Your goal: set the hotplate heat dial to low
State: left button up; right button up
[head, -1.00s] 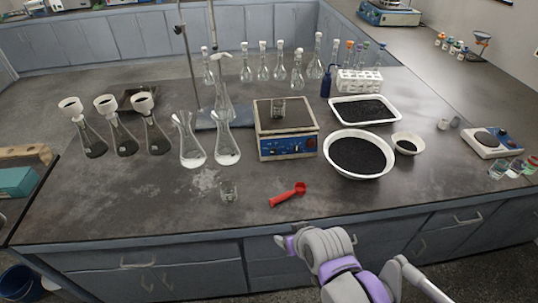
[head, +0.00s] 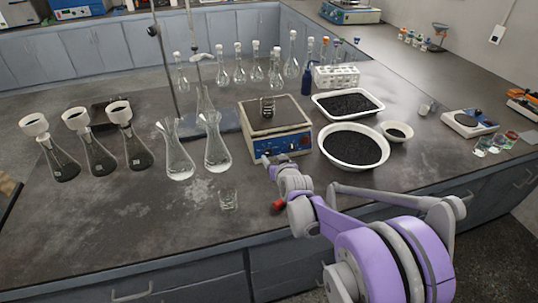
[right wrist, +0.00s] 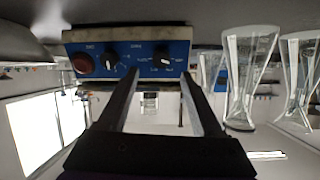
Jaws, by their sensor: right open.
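The hotplate (head: 300,141) stands mid-bench with its blue control panel facing the front edge. In the right wrist view, which looks upside down, the panel (right wrist: 135,50) carries a red knob (right wrist: 83,64), a black dial (right wrist: 110,61) and another dark dial with a white pointer (right wrist: 164,61). The markings are too small to read surely, so I cannot tell which is the heat dial. My right gripper (head: 270,160) is open at the panel's left part. In its wrist view the fingertips (right wrist: 158,74) straddle the white-pointer dial's position; contact is unclear. My left gripper is out of view.
A small glass vessel (head: 267,106) sits on the hotplate. Flasks (head: 216,150) stand to its left, a white bowl of dark grains (head: 354,163) to its right. A small beaker (head: 228,199) is near the front.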

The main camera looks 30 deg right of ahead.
aim_at(269, 152)
jog(key=x, duration=0.6)
jog(key=shift+w+a, duration=0.1)
jog(key=shift+c, duration=0.4)
grip_shut()
